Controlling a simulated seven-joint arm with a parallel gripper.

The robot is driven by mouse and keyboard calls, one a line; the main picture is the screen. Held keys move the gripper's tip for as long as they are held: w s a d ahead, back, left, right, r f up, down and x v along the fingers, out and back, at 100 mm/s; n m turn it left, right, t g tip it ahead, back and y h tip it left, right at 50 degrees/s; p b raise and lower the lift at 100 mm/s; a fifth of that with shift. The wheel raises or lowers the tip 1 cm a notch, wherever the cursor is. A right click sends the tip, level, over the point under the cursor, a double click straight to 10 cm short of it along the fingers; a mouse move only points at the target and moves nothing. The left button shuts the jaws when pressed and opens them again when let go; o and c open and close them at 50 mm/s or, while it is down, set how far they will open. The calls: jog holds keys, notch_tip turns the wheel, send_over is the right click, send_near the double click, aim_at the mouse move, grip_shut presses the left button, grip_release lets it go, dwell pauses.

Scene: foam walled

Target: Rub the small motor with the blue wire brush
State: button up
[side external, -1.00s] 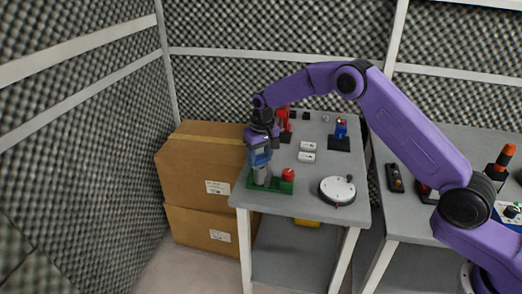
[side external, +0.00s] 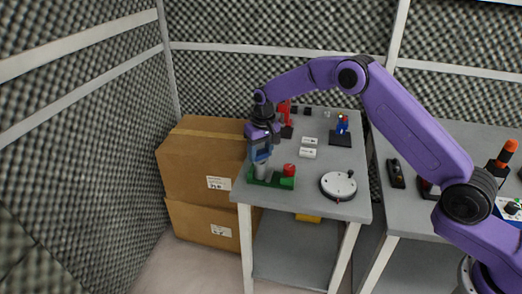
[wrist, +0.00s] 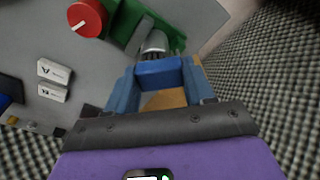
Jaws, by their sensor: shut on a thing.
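The small motor looks to be the grey metal cylinder (side external: 260,170) in a green holder (side external: 284,182) at the near left corner of the table. It also shows in the wrist view (wrist: 155,42), partly hidden by the blue brush. My gripper (side external: 261,157) is above the cylinder, pointing down. In the wrist view its two blue fingers (wrist: 158,82) are shut on the blue wire brush (wrist: 160,73), seen as a blue block.
A red knob (wrist: 88,17) sits beside the motor on the green holder. Two white labelled blocks (side external: 308,147), a round white dial device (side external: 338,186) and a blue item on a black base (side external: 341,130) stand on the table. Cardboard boxes (side external: 200,165) stand left of it.

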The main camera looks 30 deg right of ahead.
jog(key=shift+w+d, duration=0.9)
jog(key=shift+d, duration=0.1)
jog(key=shift+s+a, duration=1.3)
jog(key=shift+a, duration=0.05)
jog(key=shift+w+d, duration=1.4)
notch_tip(320, 180, up, 8)
jog(key=shift+s, duration=0.1)
